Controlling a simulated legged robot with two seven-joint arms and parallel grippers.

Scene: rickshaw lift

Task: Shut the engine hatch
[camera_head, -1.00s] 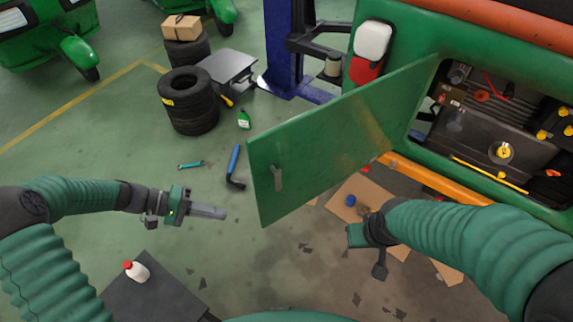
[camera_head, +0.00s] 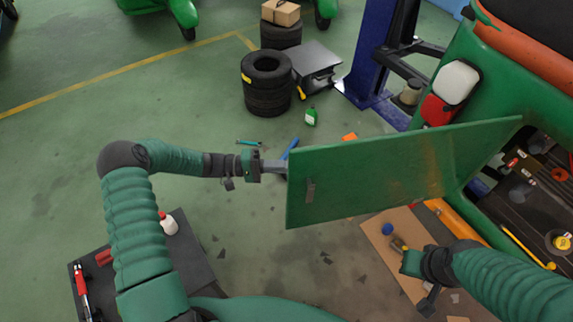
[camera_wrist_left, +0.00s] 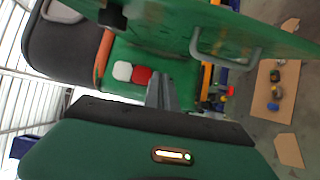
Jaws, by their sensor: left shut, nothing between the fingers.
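The engine hatch (camera_head: 400,170) is a green panel standing wide open, hinged at the right beside the engine bay (camera_head: 525,205).
A blue lift post (camera_head: 375,50) stands behind the hatch. Stacked tyres (camera_head: 267,85) and a green bottle (camera_head: 311,117) are farther back. A dark low surface (camera_head: 195,265) with a white bottle (camera_head: 168,224) is at lower left. Cardboard (camera_head: 385,245) lies below the hatch.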

